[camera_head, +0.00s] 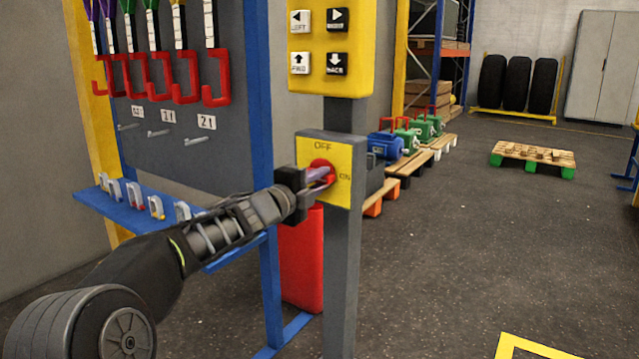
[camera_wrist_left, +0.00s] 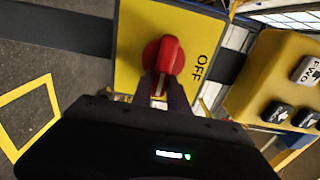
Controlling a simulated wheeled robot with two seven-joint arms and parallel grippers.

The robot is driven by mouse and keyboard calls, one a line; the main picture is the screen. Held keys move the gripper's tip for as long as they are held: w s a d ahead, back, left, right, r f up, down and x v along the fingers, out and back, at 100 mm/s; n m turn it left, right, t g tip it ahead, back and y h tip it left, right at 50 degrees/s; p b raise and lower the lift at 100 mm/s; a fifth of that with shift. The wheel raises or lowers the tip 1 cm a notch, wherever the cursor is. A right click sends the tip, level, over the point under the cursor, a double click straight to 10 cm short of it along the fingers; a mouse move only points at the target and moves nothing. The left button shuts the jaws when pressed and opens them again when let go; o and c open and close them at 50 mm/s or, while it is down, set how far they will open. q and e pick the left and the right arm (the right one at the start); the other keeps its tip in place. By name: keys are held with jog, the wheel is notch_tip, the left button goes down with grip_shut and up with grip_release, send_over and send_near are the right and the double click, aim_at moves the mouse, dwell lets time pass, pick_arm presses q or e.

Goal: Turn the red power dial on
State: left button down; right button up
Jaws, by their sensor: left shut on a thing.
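The red power dial (camera_head: 321,171) sits on a yellow plate (camera_head: 343,160) marked OFF at the top and ON at the right, on a grey post. The dial (camera_wrist_left: 164,56) also shows in the left wrist view, where the OFF mark is beside it. My left gripper (camera_head: 322,176) reaches in from the left and is shut on the dial's grip. In the left wrist view its fingers (camera_wrist_left: 163,88) close around the grip's lower part. The fingers hide part of the dial, and I cannot tell its exact angle. My right gripper is not in view.
A yellow button box (camera_head: 332,42) with arrow buttons is on the same post above the dial. A blue-framed tool board (camera_head: 258,150) with red hooks stands at the left. Pallets with motors (camera_head: 386,146) are behind. The floor at the right is open.

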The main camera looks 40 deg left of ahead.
pick_arm(q)
jog(key=shift+f, duration=0.1)
jog(key=c, duration=1.3)
grip_release()
jog(key=s+p, duration=0.1)
jog(key=s, duration=0.6)
jog(key=shift+s+d, duration=0.1)
jog(key=shift+s, duration=0.3)
